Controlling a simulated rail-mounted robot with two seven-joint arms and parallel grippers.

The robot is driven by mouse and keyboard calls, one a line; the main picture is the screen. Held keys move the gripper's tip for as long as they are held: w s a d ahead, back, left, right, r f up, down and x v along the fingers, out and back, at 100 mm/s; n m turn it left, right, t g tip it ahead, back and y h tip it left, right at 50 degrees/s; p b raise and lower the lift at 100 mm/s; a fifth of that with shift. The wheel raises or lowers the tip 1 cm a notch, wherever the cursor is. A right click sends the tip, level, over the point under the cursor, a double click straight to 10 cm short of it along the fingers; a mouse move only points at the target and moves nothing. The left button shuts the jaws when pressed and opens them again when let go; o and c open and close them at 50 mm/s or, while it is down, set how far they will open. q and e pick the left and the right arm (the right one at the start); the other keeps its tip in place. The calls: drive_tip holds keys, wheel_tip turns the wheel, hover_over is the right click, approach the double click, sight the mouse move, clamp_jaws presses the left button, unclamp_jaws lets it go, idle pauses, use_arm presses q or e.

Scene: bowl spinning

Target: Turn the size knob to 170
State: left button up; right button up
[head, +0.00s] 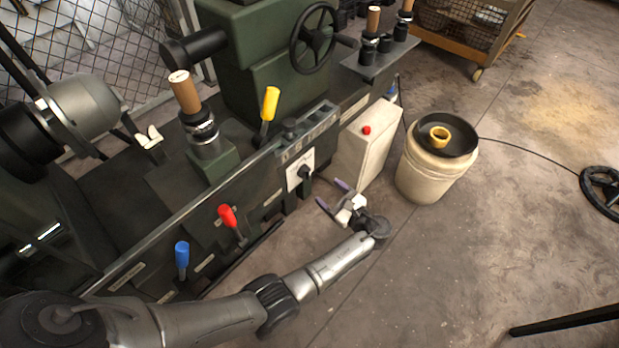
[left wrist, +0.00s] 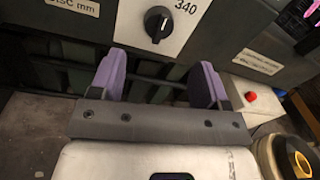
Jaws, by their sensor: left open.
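The size knob (head: 305,172) is a small black knob on a white plate (head: 293,180) on the front of the green machine. In the left wrist view the black knob (left wrist: 158,22) sits at the top, with "340" printed on the plate to its upper right. The other numbers are out of view, and the knob's exact setting cannot be read. A "DISC mm" label (left wrist: 72,5) is left of it. My left gripper (head: 331,194) is open and empty, in front of the machine and apart from the knob. Its purple fingers (left wrist: 163,78) show below the knob in the wrist view.
Red (head: 230,216), blue (head: 182,254) and yellow (head: 270,103) levers stick out from the machine. A pale box with a red button (head: 366,130) and a pale bucket (head: 425,180) with a black bowl stand to the right.

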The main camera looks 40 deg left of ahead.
sight(309, 176)
use_arm(q)
drive_tip(key=a, duration=0.2)
drive_tip(key=a+b, duration=0.1)
drive_tip(key=a, duration=0.2)
drive_tip(key=a+b, duration=0.1)
drive_tip(key=a, duration=0.1)
drive_tip(key=shift+w+a+f, duration=0.1)
drive_tip(key=shift+w+a, duration=0.4)
drive_tip(key=shift+a, duration=0.45)
drive_tip(key=c, duration=0.9)
